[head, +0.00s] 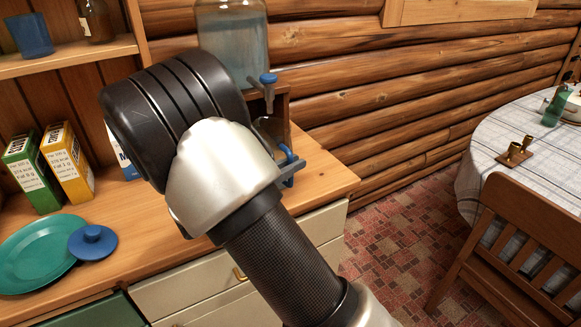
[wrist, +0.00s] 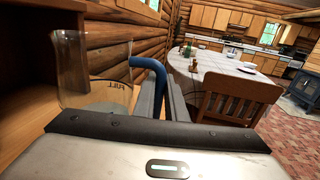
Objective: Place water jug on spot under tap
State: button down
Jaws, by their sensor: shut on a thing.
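The water jug (wrist: 95,90) is clear glass with a blue handle (wrist: 150,68) and fills the left of the wrist view. My gripper (wrist: 165,98) is shut on that handle. In the head view my arm hides most of the jug; the blue handle (head: 288,153) and my gripper (head: 290,172) show at the counter's right end. The tap (head: 267,84), with a blue knob, sticks out of a large glass water dispenser (head: 235,45) on a wooden stand (head: 283,105). The jug is below and near the tap. The spot under the tap is hidden, so I cannot tell whether the jug touches the counter.
A log wall (head: 370,90) stands behind. A round table (head: 490,130) and chair (head: 520,240) are at right, with open floor between.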

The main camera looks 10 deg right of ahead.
jog(key=shift+r, duration=0.15)
jog(key=c, duration=1.8)
grip_release()
jog(key=shift+f, duration=0.25)
